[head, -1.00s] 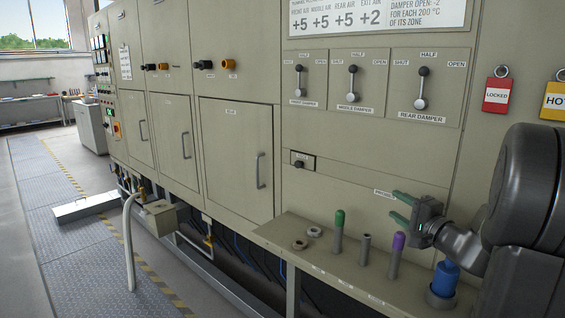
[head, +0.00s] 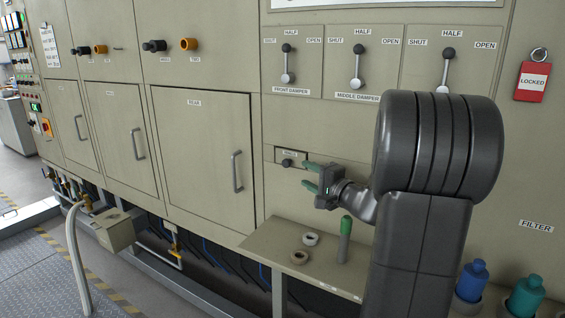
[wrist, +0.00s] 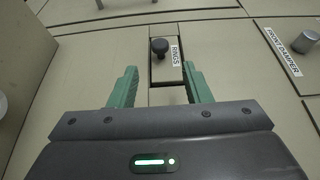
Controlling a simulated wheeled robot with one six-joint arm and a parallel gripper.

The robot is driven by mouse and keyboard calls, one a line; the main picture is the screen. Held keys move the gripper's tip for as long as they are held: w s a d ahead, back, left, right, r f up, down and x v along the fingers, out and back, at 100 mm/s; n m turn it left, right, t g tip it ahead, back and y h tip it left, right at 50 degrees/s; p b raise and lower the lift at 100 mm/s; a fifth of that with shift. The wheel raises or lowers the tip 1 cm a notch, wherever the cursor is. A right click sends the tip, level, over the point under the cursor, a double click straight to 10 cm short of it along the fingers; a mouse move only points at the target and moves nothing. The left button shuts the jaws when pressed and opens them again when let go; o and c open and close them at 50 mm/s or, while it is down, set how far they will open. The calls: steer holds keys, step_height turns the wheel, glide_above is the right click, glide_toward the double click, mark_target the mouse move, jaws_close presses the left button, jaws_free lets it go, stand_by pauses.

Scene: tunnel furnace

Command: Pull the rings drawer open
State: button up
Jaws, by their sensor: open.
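The rings drawer (head: 291,157) is a small beige panel with a dark round knob (head: 287,163), set in the furnace front below the front damper. In the wrist view the drawer (wrist: 166,69) carries a "RINGS" label, and its knob (wrist: 159,46) stands ahead of my gripper. The drawer looks closed. My gripper (head: 307,177) has green fingers and is just in front of the drawer. In the wrist view my gripper (wrist: 158,88) is open, with the knob beyond the fingertips and roughly between them. Nothing is between the fingers.
A shelf (head: 262,244) below holds two rings (head: 299,257) and a green-topped tool (head: 346,226). Damper levers (head: 288,66) are above. A blue bottle (head: 472,280) and a teal bottle (head: 525,296) stand at lower right. A gas pipe (head: 75,255) rises at left.

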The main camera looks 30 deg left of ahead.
mark_target(288, 165)
steer(key=p+x, duration=0.1)
steer(key=x, duration=0.9)
steer(key=shift+w+a+p, duration=0.1)
steer(key=shift+a+p, duration=0.2)
steer(key=shift+p, duration=0.05)
jaws_close()
